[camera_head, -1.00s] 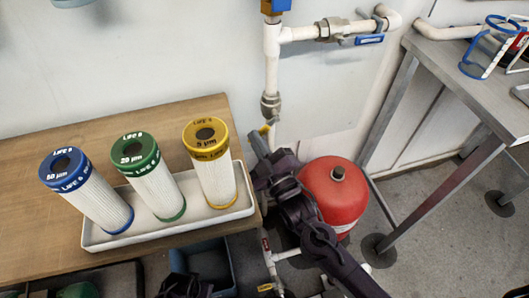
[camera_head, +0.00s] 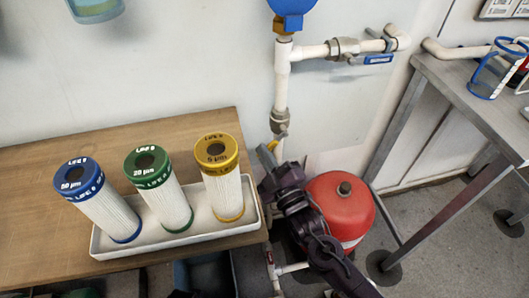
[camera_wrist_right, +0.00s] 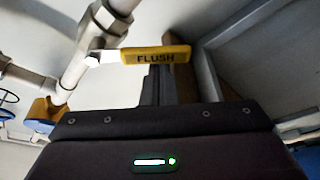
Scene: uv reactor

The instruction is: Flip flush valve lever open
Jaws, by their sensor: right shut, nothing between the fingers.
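The flush valve lever (camera_wrist_right: 155,55) is a yellow handle marked FLUSH in the right wrist view. It sticks out sideways from a valve on the white pipe (camera_wrist_right: 80,62). In the head view a small yellow part of the lever (camera_head: 272,145) shows beside the vertical pipe, just above my right gripper (camera_head: 266,172). My right gripper is shut and empty. Its fingers (camera_wrist_right: 152,82) lie just below the lever in the wrist view; I cannot tell whether they touch it. My left gripper is not clearly in view.
A red tank (camera_head: 342,205) stands right behind my right arm. A white tray (camera_head: 160,247) with three filter cartridges sits on the wooden bench (camera_head: 40,165) at left. A blue-handled valve (camera_head: 378,59) is on the upper pipe. A metal table (camera_head: 450,75) stands at right.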

